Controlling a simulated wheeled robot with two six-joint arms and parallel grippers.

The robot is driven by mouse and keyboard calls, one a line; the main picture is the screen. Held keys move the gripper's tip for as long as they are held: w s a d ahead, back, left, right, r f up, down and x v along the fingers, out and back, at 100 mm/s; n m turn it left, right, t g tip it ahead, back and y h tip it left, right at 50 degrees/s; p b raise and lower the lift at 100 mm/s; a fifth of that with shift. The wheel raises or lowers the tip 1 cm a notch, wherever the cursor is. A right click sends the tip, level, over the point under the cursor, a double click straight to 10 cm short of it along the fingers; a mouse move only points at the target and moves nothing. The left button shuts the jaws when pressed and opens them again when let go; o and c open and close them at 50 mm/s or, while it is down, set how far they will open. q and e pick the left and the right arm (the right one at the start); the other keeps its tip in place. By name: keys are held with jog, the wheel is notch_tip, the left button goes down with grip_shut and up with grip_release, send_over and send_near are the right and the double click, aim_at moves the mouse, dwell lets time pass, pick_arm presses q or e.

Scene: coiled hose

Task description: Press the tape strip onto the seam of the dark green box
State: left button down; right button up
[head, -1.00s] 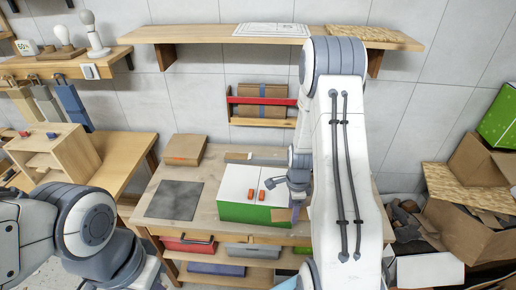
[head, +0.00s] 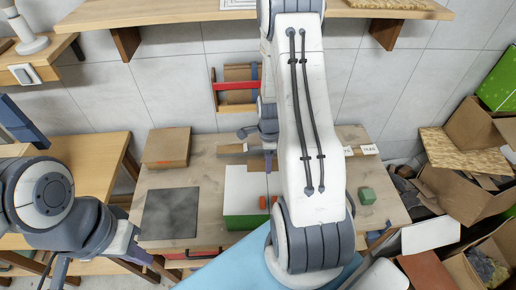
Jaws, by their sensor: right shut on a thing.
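The green box (head: 243,222) stands on the wooden bench, with a white top (head: 240,184) and green sides. My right arm covers its right part, and I cannot make out its seam. My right gripper (head: 267,151) is above the back right of the box, partly behind my arm. I cannot tell for sure whether this is the tape strip. My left gripper (head: 122,243) is low at the left, off the bench's front left corner; its fingers are unclear.
Orange pieces (head: 263,202) are at the box top. A dark mat (head: 170,213) and a cardboard box (head: 167,147) lie to its left. A small green block (head: 367,195) is at the right. A shelf (head: 200,11) juts out above; open cartons (head: 455,180) stand at right.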

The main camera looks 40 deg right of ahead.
jog(key=shift+w+a, duration=0.1)
jog(key=shift+w, duration=0.1)
jog(key=shift+r, duration=0.1)
jog(key=shift+f+b, duration=2.05)
jog(key=shift+f, duration=0.65)
jog(key=shift+s+f+b, duration=0.1)
jog(key=shift+f+b, duration=0.65)
jog(key=shift+f, duration=0.2)
dwell(0.6)
jog(key=o, duration=1.4)
jog(key=shift+c, duration=0.2)
jog(key=shift+r, duration=0.1)
